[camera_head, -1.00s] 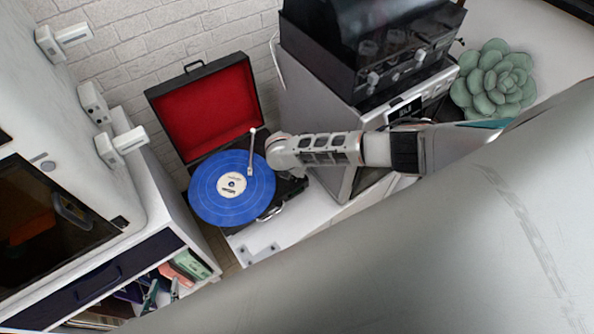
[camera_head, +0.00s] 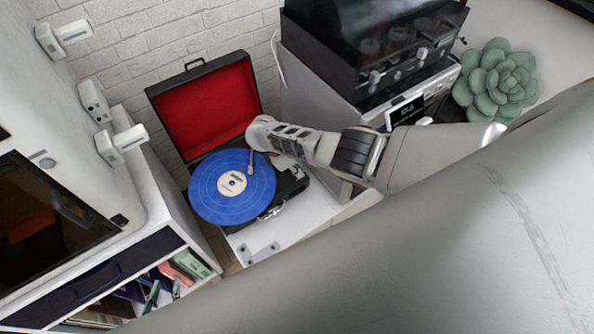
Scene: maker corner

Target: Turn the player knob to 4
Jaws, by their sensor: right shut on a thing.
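The player is a black suitcase record player (camera_head: 292,189) with its red-lined lid (camera_head: 207,105) open and a blue record (camera_head: 213,189) on its platter. The tonearm (camera_head: 251,163) lies at the record's upper right edge. My right gripper (camera_head: 289,166) points down at the right part of the player's deck, partly covered by my own wrist. It is shut on the player knob, which it hides, so the knob's setting cannot be read.
A grey device with a display (camera_head: 407,110) and a black amplifier (camera_head: 375,45) on it stand right of the player. A succulent (camera_head: 495,82) is further right. A white cabinet (camera_head: 170,215) with a shelf is at left. The white top (camera_head: 325,208) before the player is bare.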

